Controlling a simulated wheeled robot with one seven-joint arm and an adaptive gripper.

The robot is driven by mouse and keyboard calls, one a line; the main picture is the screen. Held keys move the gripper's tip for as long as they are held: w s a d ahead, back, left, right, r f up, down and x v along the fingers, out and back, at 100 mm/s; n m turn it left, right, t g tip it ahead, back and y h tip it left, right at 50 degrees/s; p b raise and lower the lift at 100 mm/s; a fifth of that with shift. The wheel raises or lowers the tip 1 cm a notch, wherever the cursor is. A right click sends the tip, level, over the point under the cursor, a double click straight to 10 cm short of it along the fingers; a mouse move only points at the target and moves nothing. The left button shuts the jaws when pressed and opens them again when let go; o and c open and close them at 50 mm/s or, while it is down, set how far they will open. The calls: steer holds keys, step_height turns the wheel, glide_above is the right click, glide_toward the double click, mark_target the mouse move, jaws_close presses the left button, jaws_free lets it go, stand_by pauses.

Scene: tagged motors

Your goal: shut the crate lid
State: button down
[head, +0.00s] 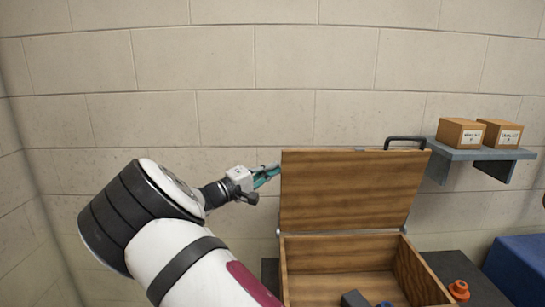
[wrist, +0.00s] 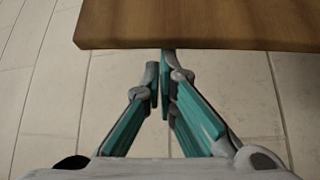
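The wooden crate (head: 433,287) stands open at the lower right of the head view. Its lid (head: 345,195) is raised nearly upright at the back, with a dark handle (head: 404,140) at its top. My gripper (head: 277,170) is at the lid's left edge, in its upper part. In the wrist view the lid (wrist: 200,22) spans the top, and my teal fingers (wrist: 161,75) point at its edge. The fingers are drawn together with nothing visible between them. One fingertip reaches the lid's edge in the picture; I cannot tell whether it touches.
A dark block (head: 354,299) and a small blue item lie inside the crate. An orange-topped object (head: 459,290) stands right of it on a dark surface. A wall shelf (head: 470,152) with two cardboard boxes is at the right, above a blue bin (head: 520,265).

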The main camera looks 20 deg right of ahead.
steer(key=s+a+f+m+g+h+p, duration=0.1)
steer(key=s+a+f+m+h, duration=0.2)
steer(key=s, duration=0.4)
steer(key=s+a+f+m+g+h+p, duration=0.1)
steer(key=s+f+m+h, duration=0.1)
steer(key=s+f+m, duration=0.35)
steer(key=s+a+f+m+g+h+b, duration=0.1)
steer(key=s+f+m+g+b, duration=0.2)
steer(key=f, duration=0.4)
steer(key=s+a+f+m+g+h+b, duration=0.1)
steer(key=s+f+m+g+b, duration=0.3)
steer(key=s+f+m, duration=0.1)
steer(key=shift+s+f+m+g, duration=0.35)
steer(key=shift+f+m, duration=0.5)
steer(key=shift+f, duration=0.5)
steer(key=shift+d+f, duration=0.1)
step_height(320, 180, up, 5)
steer(key=p, duration=0.2)
steer(key=w+b+v, duration=0.1)
steer(key=b+v, duration=0.2)
steer(key=v, duration=0.7)
steer(key=shift+w+f+h+b, duration=0.3)
steer(key=shift+b, duration=0.1)
